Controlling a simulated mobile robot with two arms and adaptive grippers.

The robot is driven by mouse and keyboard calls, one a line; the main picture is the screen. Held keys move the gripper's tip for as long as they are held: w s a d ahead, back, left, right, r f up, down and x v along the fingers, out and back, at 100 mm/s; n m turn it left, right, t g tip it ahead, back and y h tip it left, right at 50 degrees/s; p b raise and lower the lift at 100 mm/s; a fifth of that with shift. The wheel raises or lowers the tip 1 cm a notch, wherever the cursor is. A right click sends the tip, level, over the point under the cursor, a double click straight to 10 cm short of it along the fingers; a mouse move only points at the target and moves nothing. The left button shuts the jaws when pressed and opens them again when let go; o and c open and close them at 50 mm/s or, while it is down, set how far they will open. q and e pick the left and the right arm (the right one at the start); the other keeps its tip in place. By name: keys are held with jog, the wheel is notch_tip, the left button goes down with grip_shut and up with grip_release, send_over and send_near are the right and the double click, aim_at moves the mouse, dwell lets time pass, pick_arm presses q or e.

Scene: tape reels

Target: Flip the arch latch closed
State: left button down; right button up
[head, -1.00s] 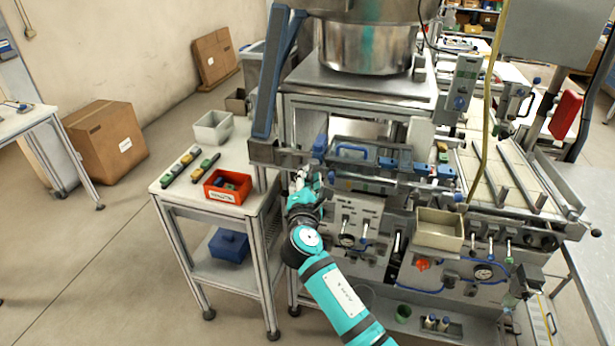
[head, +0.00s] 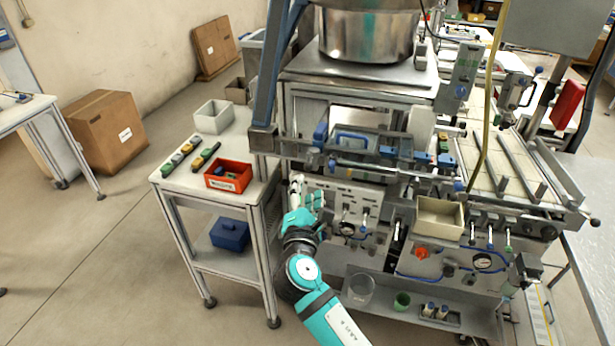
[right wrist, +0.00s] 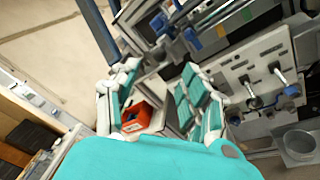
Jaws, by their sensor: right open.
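A blue arch-shaped handle (head: 352,137), which looks like the arch latch, stands on the rail at the machine's front left. I cannot tell whether it is open or closed. A blue part at the rail's left end (head: 320,134) is near it. In the head view my right gripper (head: 305,197) is open and empty, below and left of the arch, in front of the machine's left corner. In the right wrist view the open fingers (right wrist: 162,92) spread apart with nothing between them, and the rail with blue parts lies beyond them. My left gripper is not in view.
A red bin (head: 228,177) and a grey bin (head: 213,116) stand on the side table left of the machine. A beige tray (head: 439,218) sits further right.

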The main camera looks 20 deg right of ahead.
jog(key=shift+v, duration=1.3)
notch_tip(320, 180, down, 24)
jog(key=s+a+m+g+y+b, duration=0.1)
jog(key=s+a+g+y+b, duration=0.1)
jog(key=g+y, duration=0.2)
jog(key=s+d+f+m+g+y+b, duration=0.15)
jog(key=s+f, duration=0.25)
jog(key=f, duration=0.4)
jog(key=s+f+m+g+p, duration=0.15)
jog(key=s+f, duration=0.25)
jog(key=f, duration=0.5)
jog(key=s+d+f+m+g+b, duration=0.1)
jog(key=s+d+f+m+g, duration=0.1)
jog(key=s+f, duration=0.6)
jog(key=s+d+f+m+g+y+b, duration=0.1)
jog(key=s+d+f+m+g, duration=0.2)
jog(key=s, duration=1.4)
jog(key=s+d+f+m+g+b, duration=0.2)
jog(key=s+f+m+g, duration=0.1)
jog(key=s+f+m, duration=0.6)
jog(key=s+f, duration=0.4)
jog(key=f, duration=0.1)
jog(key=shift+s+d+g, duration=0.3)
jog(key=shift+s, duration=0.05)
